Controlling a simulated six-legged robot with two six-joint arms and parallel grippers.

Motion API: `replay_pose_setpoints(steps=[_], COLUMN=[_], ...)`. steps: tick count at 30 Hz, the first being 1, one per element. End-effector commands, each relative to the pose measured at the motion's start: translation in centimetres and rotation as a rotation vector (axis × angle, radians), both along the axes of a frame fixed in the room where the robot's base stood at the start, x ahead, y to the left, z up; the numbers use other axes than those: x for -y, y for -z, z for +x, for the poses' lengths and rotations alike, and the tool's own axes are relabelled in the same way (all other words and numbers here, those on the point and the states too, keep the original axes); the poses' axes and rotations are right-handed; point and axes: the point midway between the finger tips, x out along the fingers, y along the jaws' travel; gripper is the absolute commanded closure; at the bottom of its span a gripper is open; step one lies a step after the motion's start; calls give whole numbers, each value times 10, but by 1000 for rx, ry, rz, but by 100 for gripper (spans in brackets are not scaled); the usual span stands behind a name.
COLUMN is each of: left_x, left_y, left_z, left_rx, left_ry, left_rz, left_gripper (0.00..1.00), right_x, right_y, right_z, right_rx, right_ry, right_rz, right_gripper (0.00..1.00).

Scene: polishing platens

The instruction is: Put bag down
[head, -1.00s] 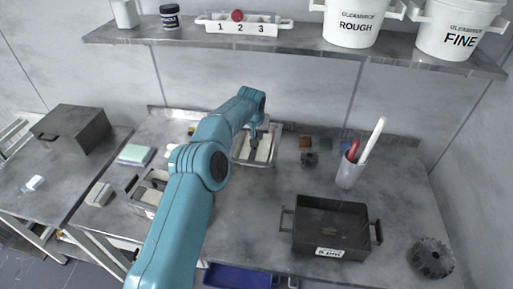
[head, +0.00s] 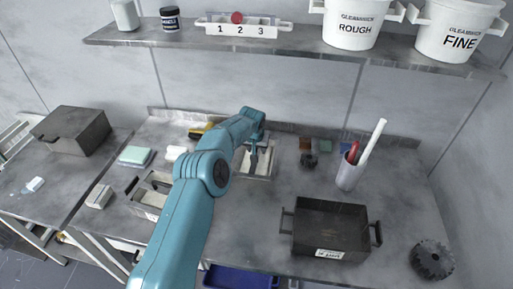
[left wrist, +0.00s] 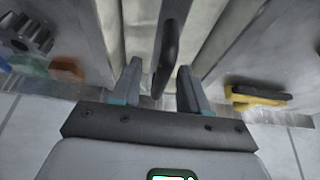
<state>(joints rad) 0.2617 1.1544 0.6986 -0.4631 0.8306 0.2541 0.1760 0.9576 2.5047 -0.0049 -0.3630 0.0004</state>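No bag can be made out for certain. A grey metal tray (head: 271,160) with cream-coloured contents (head: 262,158) stands at the back middle of the bench, partly hidden by my left arm. My left gripper (head: 253,163) points down over this tray. In the left wrist view my left gripper (left wrist: 160,88) has its two fingers apart. A dark upright handle (left wrist: 172,45) rises between or just beyond them, with cream surfaces on both sides. I see a gap beside the handle; firm contact does not show. My right gripper is not in view.
A second handled tray (head: 150,197) is left of my arm. A yellow-and-black thing (head: 200,131) lies behind the arm. The bench is clear between tray and black box.

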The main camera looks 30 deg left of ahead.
Motion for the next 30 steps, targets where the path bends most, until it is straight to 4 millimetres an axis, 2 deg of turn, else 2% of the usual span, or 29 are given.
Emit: replay_pose_setpoints(steps=[8, 22, 25, 30], left_x=[0, 13, 15, 16], left_y=[-8, -96, -107, -114], left_z=[-1, -36, -41, -44], left_rx=[1, 3, 1, 0], left_ry=[0, 0, 0, 0], left_rz=[0, 1, 0, 0], left_gripper=[56, 56, 56, 56], right_x=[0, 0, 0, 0], right_y=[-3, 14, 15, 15], right_z=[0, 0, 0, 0], right_rx=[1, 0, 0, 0], right_ry=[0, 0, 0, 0], right_rz=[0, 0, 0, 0], right_gripper=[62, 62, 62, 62])
